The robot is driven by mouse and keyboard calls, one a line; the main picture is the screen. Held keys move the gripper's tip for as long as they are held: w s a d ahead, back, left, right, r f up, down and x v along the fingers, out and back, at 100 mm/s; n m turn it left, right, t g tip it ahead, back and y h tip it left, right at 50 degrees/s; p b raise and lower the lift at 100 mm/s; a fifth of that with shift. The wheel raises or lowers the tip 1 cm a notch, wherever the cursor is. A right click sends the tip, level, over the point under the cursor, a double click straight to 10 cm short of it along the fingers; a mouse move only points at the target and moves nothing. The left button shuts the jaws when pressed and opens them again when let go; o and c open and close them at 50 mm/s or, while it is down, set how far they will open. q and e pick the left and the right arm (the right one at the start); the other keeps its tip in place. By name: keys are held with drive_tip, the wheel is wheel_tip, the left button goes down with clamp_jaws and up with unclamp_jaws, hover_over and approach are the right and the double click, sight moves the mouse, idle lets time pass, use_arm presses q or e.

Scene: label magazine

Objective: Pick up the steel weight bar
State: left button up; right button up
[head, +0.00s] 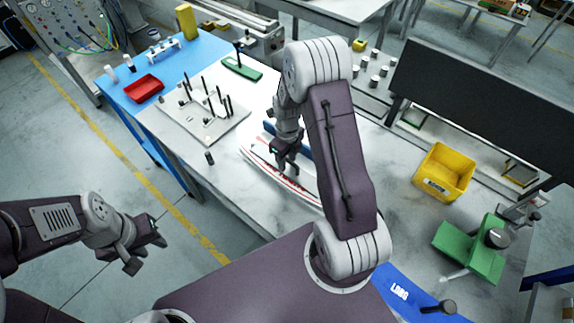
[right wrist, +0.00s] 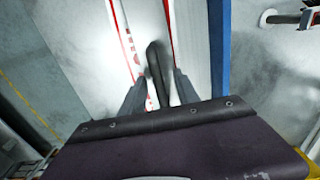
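A long white label magazine with red edging (head: 262,168) lies on the table in the head view. Its white channel with red lines also fills the upper middle of the right wrist view (right wrist: 190,40). My right gripper (head: 287,170) points down over the magazine. In the right wrist view a dark, round-ended bar (right wrist: 156,65), possibly the steel weight bar, stands between its two fingers. The fingers look apart, with narrow gaps beside the bar; contact is unclear. My left gripper (head: 146,252) is open and empty, off the table at the left.
A blue strip (right wrist: 219,50) runs along the magazine's right side. A pegged plate (head: 200,125), red tray (head: 144,88) and small dark cylinder (head: 209,158) are to the left. A yellow bin (head: 444,172) and green fixture (head: 470,250) stand at the right. My right arm hides mid-table.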

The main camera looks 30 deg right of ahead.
clamp_jaws()
drive_tip(key=shift+w, duration=0.1)
idle(1.3)
